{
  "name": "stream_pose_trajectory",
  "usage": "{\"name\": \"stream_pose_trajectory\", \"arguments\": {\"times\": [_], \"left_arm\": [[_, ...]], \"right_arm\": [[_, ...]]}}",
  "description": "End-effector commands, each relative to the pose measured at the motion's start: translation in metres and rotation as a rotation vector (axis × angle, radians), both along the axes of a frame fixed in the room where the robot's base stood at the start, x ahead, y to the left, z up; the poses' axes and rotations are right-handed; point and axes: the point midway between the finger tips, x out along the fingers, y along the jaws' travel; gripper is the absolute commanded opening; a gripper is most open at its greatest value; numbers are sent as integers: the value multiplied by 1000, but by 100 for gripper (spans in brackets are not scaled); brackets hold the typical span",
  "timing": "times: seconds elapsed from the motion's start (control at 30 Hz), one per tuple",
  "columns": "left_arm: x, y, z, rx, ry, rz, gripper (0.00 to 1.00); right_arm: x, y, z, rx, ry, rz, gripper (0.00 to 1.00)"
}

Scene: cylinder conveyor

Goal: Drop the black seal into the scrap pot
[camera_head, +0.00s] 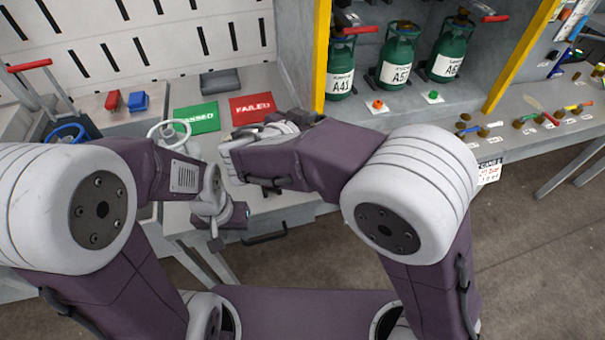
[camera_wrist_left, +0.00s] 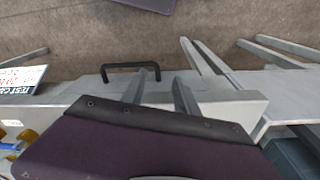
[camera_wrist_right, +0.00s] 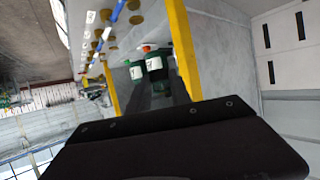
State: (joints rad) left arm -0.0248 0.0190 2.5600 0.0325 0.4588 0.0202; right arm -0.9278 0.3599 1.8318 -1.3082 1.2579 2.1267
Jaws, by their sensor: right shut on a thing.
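My right gripper (camera_head: 302,117) is over the bench beside the red FAILED mat and points toward the cylinder cabinet. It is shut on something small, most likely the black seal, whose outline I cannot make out. Its dark fingers (camera_wrist_right: 162,92) show in the right wrist view. My left gripper (camera_head: 228,222) hangs low at the bench's front edge. In the left wrist view its two fingers (camera_wrist_left: 164,92) stand apart with nothing seen between them. A round white-rimmed thing (camera_head: 155,131) stands by the green mat; I cannot tell whether it is the scrap pot.
Green PASSED mat (camera_head: 198,117) and red FAILED mat (camera_head: 254,108) lie on the bench, with a grey box (camera_head: 220,82) behind. Green cylinders (camera_head: 397,58) stand in a yellow-edged cabinet (camera_head: 320,45). Red (camera_head: 112,100) and blue (camera_head: 139,102) blocks are at left. A drawer handle (camera_head: 265,236) juts out in front.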

Motion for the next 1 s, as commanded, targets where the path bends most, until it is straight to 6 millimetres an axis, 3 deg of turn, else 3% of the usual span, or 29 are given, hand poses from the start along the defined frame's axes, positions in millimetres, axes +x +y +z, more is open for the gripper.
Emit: {"name": "stream_pose_trajectory", "arguments": {"times": [0.03, 0.2, 0.37, 0.8, 1.0], "left_arm": [[0, 0, -5, 0, 0, 0, 36], [0, 0, -7, 0, 0, 0, 36], [0, 0, -7, 0, 0, 0, 36], [0, 0, -15, 0, 0, 0, 36], [0, 0, -15, 0, 0, 0, 36]], "right_arm": [[0, 11, -11, -1, 2, 23, 0], [0, 25, -21, 1, 3, 56, 0], [0, 25, -25, 1, 3, 58, 0], [0, 25, -77, -1, 4, 57, 0], [0, 25, -81, 2, 2, 56, 0]]}}
